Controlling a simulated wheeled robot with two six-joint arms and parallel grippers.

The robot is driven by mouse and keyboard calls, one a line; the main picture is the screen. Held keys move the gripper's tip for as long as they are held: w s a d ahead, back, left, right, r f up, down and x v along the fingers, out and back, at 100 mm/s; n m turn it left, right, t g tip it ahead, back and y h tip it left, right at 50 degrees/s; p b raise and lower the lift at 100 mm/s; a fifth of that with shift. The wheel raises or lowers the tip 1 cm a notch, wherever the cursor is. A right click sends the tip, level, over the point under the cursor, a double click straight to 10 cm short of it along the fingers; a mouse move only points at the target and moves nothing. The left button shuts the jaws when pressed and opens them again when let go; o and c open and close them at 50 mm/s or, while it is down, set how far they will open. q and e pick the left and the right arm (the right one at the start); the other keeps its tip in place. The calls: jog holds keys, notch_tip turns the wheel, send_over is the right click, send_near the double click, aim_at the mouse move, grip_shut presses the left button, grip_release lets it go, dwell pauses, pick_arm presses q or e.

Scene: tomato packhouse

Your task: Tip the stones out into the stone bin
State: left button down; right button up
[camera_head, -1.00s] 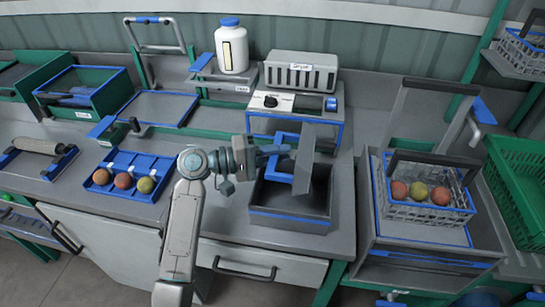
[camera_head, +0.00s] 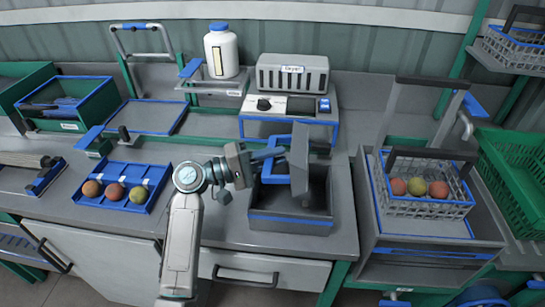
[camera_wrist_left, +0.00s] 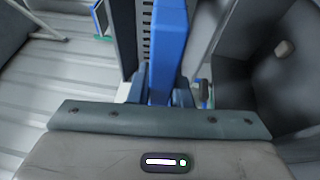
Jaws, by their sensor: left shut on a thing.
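My left gripper (camera_head: 262,160) is shut on the blue handle (camera_head: 272,153) of a grey pan (camera_head: 300,165). The blue handle (camera_wrist_left: 168,50) also stands between the fingers in the left wrist view. The pan is turned steeply on its side, over the open grey bin with blue trim (camera_head: 290,226). The pan hides part of the bin's inside, and I see no stones in the pan from here. In the left wrist view, a small beige lump (camera_wrist_left: 284,48) shows against a dark surface, apparently inside the bin. My right gripper is not in view.
A blue tray (camera_head: 125,169) with three tomatoes lies left of my arm. A dryer unit (camera_head: 292,75) and a white jar (camera_head: 221,52) stand behind. A wire basket (camera_head: 425,207) with tomatoes is at the right, beside a green crate (camera_head: 510,180).

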pick_arm(q)
jog(key=shift+r+p, duration=0.45)
jog(key=shift+r, duration=0.3)
jog(key=shift+f+b, duration=0.6)
jog(key=shift+f, duration=0.1)
jog(key=shift+r+p, duration=0.65)
jog(key=shift+r, duration=0.1)
jog(key=shift+f+b, duration=0.7)
jog(key=shift+f, duration=0.2)
jog(key=shift+r, duration=0.1)
